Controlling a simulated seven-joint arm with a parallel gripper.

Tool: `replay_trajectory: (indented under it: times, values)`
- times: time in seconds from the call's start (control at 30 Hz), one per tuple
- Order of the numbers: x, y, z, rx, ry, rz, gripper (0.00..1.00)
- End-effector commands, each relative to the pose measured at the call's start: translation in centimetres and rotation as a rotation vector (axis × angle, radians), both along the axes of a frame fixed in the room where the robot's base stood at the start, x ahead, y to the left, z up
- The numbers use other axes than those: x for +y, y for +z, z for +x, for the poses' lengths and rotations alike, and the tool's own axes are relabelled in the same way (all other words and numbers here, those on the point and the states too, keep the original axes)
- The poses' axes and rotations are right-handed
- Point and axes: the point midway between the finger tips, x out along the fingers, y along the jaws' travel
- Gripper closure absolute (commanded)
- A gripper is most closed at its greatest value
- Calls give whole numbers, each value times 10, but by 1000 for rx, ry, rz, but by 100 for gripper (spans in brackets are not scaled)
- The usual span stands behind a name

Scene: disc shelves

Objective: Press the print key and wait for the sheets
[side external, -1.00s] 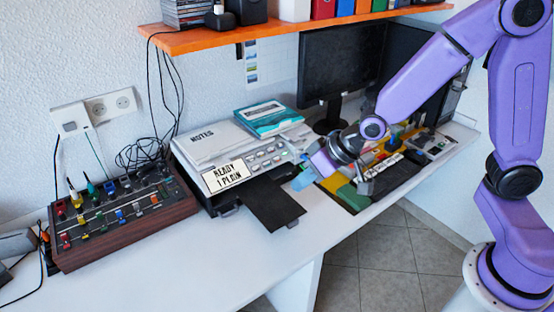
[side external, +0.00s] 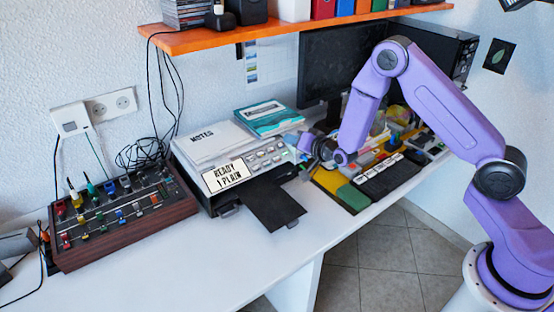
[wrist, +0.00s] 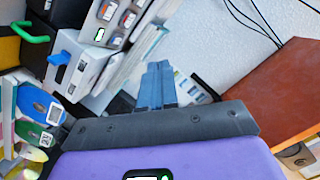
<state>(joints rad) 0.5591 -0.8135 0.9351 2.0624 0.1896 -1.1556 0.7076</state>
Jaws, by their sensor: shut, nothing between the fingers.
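The printer stands on the white desk, with a lit display (side external: 225,176) reading "READY 1 PLAIN". Several light keys (side external: 266,155) sit on its front panel, right of the display; their labels are too small to read. The black output tray (side external: 272,204) sticks out in front and shows no sheet. My gripper (side external: 299,154) is at the printer's right end, close to the keys; I cannot tell whether it touches anything. In the wrist view its blue fingers (wrist: 155,86) are together, with nothing visible between them.
Notes (side external: 208,140) and a teal book (side external: 268,118) lie on top of the printer. A wooden-sided control box (side external: 125,225) is at left. A keyboard (side external: 388,178) and clutter lie at right. An orange shelf (side external: 290,28) hangs above.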

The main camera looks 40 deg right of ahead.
Motion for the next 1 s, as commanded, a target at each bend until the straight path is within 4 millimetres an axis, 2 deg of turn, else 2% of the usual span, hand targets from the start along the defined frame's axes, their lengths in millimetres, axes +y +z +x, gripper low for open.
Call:
replay_trajectory:
  times: [0.47, 1.0]
  values:
    - [0, -4, 3, -3, -1, 1, 100]
    - [0, -60, 33, -2, -1, 0, 100]
